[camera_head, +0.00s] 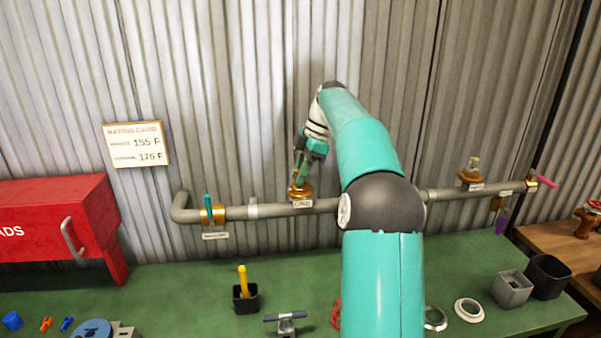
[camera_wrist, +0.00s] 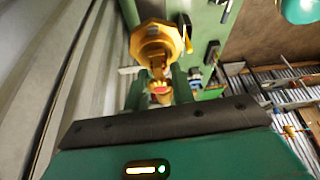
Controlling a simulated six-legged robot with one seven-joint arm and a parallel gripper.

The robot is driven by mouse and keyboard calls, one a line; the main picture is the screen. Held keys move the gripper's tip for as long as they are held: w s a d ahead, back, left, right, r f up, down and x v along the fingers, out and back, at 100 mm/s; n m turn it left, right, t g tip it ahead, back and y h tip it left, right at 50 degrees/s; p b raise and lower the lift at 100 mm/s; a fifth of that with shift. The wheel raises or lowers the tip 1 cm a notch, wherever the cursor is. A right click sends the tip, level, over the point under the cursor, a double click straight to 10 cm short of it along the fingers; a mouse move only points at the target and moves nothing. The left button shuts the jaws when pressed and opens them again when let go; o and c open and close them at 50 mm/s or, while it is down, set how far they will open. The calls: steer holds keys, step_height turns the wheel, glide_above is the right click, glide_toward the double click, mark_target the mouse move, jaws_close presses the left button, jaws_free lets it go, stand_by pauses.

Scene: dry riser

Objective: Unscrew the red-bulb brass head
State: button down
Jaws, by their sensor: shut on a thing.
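The red-bulb brass head (camera_wrist: 157,72) is between my fingertips in the wrist view, with red showing at its near end. It sits over a wide brass fitting (camera_wrist: 156,40); I cannot tell how far its thread is engaged. My gripper (camera_wrist: 160,88) is shut on the head. In the camera_head view my gripper (camera_head: 301,176) points down onto the brass fitting (camera_head: 300,192) on the grey pipe (camera_head: 272,209). My fingers hide most of the head there. A small label (camera_head: 302,204) hangs just below the fitting.
Another brass head (camera_head: 472,167) stands on the pipe at the right. A red cabinet (camera_head: 55,218), a black holder (camera_head: 246,298) with a yellow tool and two open bins (camera_head: 512,288) (camera_head: 549,275) stand on the green bench.

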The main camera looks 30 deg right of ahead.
stand_by(0.3)
steer(key=n+g, duration=0.1)
steer(key=n, duration=0.2)
steer(key=shift+w, duration=0.1)
steer(key=n+g, duration=0.1)
steer(key=n, duration=0.2)
steer(key=c, duration=1.1)
jaws_free()
